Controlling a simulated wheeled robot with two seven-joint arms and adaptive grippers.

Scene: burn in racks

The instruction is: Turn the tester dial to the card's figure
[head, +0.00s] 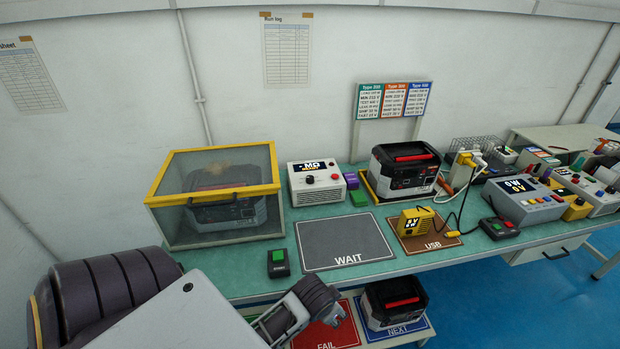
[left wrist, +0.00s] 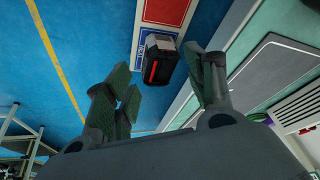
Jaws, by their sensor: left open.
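The tester (head: 316,183) is a white box with a dark display, a dark dial (head: 309,179) and red buttons, standing at the table's back beside the clear case. The dial's setting is too small to read. My left gripper (head: 318,302) is low at the table's front edge, well apart from the tester and partly hidden by my arm. In the left wrist view its fingers (left wrist: 162,82) are spread with nothing between them. My right gripper is not in view.
A yellow-framed clear case (head: 215,160) holds a power unit left of the tester. Another black unit (head: 404,168) stands to its right. The grey WAIT mat (head: 345,242) is empty. A small green-buttoned box (head: 278,263) sits before the case. Another unit (head: 393,300) stands below on NEXT.

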